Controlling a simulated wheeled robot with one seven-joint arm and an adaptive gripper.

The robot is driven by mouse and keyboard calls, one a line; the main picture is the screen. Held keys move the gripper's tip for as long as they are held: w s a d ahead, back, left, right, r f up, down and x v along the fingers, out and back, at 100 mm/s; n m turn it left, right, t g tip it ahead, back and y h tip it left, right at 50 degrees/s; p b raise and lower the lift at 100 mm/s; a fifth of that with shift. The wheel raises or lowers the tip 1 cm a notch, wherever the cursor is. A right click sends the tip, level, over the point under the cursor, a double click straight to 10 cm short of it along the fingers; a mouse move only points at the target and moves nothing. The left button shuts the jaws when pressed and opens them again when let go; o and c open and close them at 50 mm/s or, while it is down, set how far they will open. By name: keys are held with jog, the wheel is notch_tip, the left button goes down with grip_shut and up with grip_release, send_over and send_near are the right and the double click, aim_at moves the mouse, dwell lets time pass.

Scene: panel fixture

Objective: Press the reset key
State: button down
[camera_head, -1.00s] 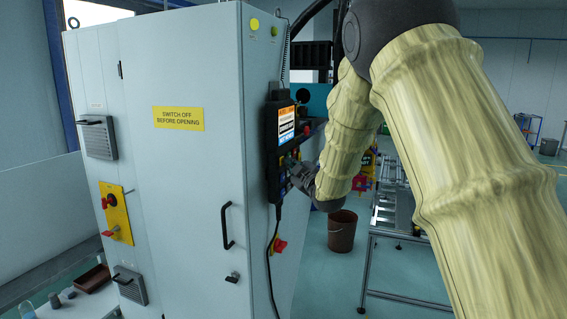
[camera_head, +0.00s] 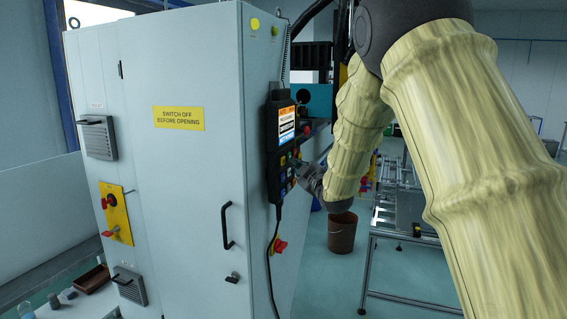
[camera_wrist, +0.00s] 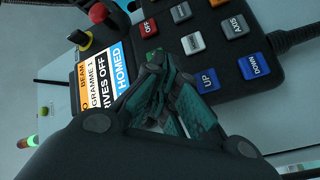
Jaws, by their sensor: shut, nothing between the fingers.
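A black control pendant (camera_head: 272,165) hangs on the right side of the grey cabinet. It also shows in the wrist view (camera_wrist: 245,72), with a lit screen (camera_wrist: 103,88) and several coloured keys. I can read a red OFF key (camera_wrist: 148,28), a grey AXIS key (camera_wrist: 234,26), and blue UP (camera_wrist: 207,80) and DOWN (camera_wrist: 255,65) keys. The labels on a pale key (camera_wrist: 193,43) and a grey key (camera_wrist: 181,12) are too small to read. I cannot tell which key is reset. My gripper (camera_wrist: 178,88) is shut and empty in front of the keys, hiding part of the keypad; contact is unclear.
A red mushroom button (camera_wrist: 98,12) and a yellow-based knob (camera_wrist: 80,38) stand out beside the screen. The cabinet (camera_head: 190,170) has a black door handle (camera_head: 227,226). A cable hangs below the pendant. A brown bucket (camera_head: 342,234) and a metal-framed table (camera_head: 405,215) stand to the right.

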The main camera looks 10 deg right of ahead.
jog(key=s+d, duration=0.1)
jog(key=d, duration=0.1)
jog(key=s+d, duration=0.1)
jog(key=d, duration=0.1)
jog(key=shift+s+b, duration=0.4)
dwell(0.4)
